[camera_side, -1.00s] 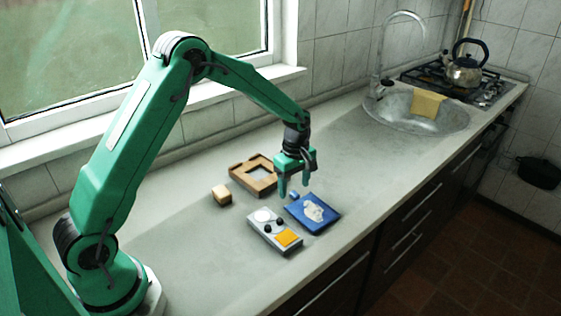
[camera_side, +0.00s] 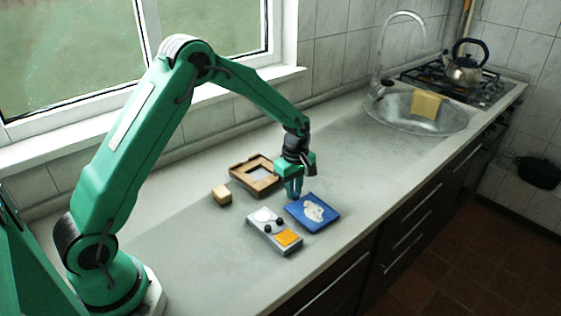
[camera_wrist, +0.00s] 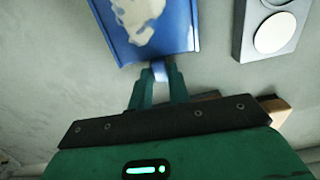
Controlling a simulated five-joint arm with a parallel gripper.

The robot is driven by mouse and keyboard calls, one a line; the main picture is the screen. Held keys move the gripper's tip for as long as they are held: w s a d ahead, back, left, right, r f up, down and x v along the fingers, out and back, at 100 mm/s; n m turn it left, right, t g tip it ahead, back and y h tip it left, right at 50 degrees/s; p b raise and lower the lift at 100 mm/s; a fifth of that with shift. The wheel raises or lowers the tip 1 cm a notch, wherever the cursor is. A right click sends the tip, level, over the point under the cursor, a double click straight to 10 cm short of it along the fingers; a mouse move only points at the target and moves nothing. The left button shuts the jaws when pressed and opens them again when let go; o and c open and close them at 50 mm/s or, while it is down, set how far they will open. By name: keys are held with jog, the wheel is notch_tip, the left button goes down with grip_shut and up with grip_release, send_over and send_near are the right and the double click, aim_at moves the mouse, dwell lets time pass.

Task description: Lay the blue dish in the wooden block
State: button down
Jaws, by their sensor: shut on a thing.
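The blue dish (camera_side: 325,222) is a flat rectangle with a raised rim and a whitish patch in its middle. It lies on the worktop in the side view, and part of it shows at the top of the wrist view (camera_wrist: 185,32). My gripper (camera_side: 294,197) points down at the dish's far-left edge and is shut on its small blue tab (camera_wrist: 159,71). The wooden block (camera_side: 238,178), with a pale square recess, lies just behind and left of my gripper.
A small pale wood block (camera_side: 221,195) stands left of the wooden block. The worktop toward the sink (camera_side: 425,125) is clear.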

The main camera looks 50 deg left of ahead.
jog(key=shift+r, duration=0.15)
jog(key=shift+r, duration=2.1)
jog(key=shift+a, duration=0.1)
jog(key=shift+n, duration=0.3)
jog(key=a, duration=0.3)
jog(key=a+r, duration=0.1)
jog(key=a, duration=0.5)
jog(key=shift+w+a+r, duration=0.15)
jog(key=shift+w+r, duration=0.05)
jog(key=shift+r, duration=0.15)
jog(key=s+a+r, duration=0.2)
jog(key=a, duration=1)
jog(key=shift+s, duration=0.15)
jog(key=shift+f, duration=0.1)
jog(key=shift+f, duration=1.95)
